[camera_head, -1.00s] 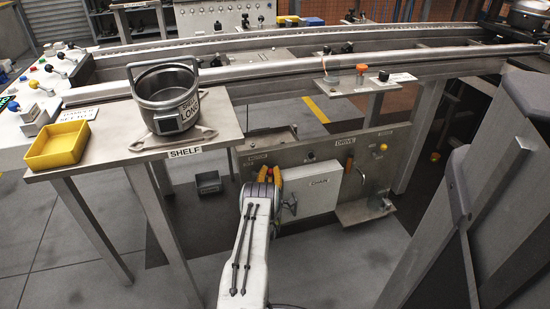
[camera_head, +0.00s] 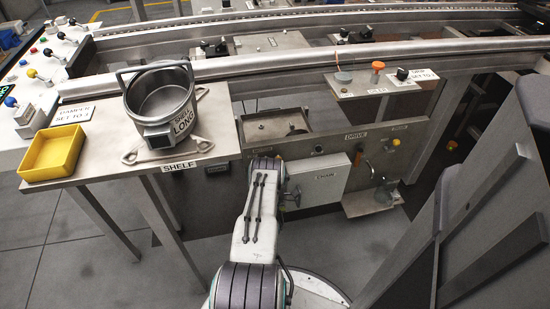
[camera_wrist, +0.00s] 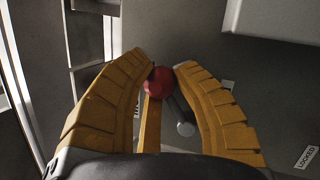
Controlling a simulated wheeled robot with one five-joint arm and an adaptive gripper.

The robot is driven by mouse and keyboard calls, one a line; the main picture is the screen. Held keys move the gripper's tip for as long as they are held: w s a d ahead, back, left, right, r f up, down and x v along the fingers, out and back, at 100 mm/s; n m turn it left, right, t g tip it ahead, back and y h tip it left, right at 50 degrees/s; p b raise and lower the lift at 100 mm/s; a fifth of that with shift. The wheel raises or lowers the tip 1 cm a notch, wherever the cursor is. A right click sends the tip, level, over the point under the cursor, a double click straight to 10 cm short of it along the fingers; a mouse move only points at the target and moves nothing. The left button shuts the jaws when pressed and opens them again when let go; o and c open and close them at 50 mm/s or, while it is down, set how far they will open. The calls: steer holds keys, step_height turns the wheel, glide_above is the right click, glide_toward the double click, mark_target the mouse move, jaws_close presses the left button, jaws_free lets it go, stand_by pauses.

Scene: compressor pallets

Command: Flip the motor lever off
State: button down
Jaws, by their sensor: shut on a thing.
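The motor lever's round red knob (camera_wrist: 158,82) shows between the yellow fingertips of my gripper (camera_wrist: 164,68) in the wrist view. My gripper is shut on it. A narrow yellow bar (camera_wrist: 151,125) runs below the knob, and a grey rod with a rounded end (camera_wrist: 181,117) lies to its right. In the head view, my arm hides the gripper, the lever and most of the left part of the control panel.
A white CHAIN box (camera_head: 318,180) stands right of my arm. A DRIVE label (camera_head: 355,135) is farther right on the panel. A shelf (camera_head: 222,120) at left holds a metal pot (camera_head: 150,100) and a yellow tray (camera_head: 52,152). A rail runs behind.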

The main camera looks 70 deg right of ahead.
steer(key=shift+w, duration=0.1)
steer(key=c, duration=1)
jaws_free()
steer(key=shift+o, duration=0.2)
